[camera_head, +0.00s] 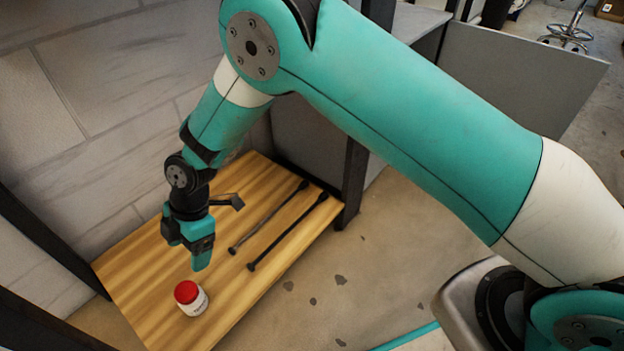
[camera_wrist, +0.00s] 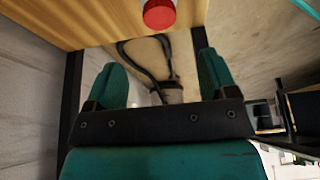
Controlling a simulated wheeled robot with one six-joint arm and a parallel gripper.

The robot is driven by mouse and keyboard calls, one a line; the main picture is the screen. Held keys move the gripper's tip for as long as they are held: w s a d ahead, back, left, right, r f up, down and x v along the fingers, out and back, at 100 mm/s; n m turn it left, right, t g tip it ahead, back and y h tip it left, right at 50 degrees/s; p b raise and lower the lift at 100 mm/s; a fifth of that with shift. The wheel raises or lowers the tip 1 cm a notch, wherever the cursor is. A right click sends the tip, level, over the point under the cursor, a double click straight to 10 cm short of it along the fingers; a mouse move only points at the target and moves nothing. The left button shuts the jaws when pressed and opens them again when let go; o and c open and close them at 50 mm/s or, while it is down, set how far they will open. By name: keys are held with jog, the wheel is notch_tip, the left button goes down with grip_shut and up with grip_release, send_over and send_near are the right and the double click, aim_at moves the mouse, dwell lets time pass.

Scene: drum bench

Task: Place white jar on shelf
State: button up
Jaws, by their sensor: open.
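A white jar (camera_head: 193,303) with a red lid stands upright on a wooden board (camera_head: 140,268). In the wrist view, its red lid (camera_wrist: 159,13) shows at the top edge, and the white body is mostly hidden. My gripper (camera_head: 192,262) is open and empty, above the board and just behind the jar, not touching it. In the wrist view my two green fingers (camera_wrist: 163,80) are spread apart, with the jar lid beyond them. I cannot tell which surface is the shelf the task names.
Two dark rods with knobbed ends (camera_head: 268,222) lie on the board, right of my gripper. A grey block wall (camera_head: 100,110) stands behind and left. A dark post (camera_head: 351,185) rises at the board's right corner. Bare concrete floor (camera_head: 345,275) lies to the right.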

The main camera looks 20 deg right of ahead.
jog(key=s+d+r+m+t, duration=0.1)
jog(key=d+r+m, duration=0.4)
jog(key=r, duration=0.5)
jog(key=s+d+r+m, duration=0.1)
jog(key=d+r+m, duration=0.2)
jog(key=d+r, duration=0.55)
jog(key=s+d+r+m, duration=0.4)
jog(key=s+d, duration=0.2)
jog(key=s, duration=0.2)
jog(key=s+d+r+m+t, duration=0.1)
jog(key=s+d+r+m, duration=0.4)
jog(key=s+d, duration=0.1)
jog(key=shift+s+r, duration=0.25)
jog(key=shift+s, duration=0.65)
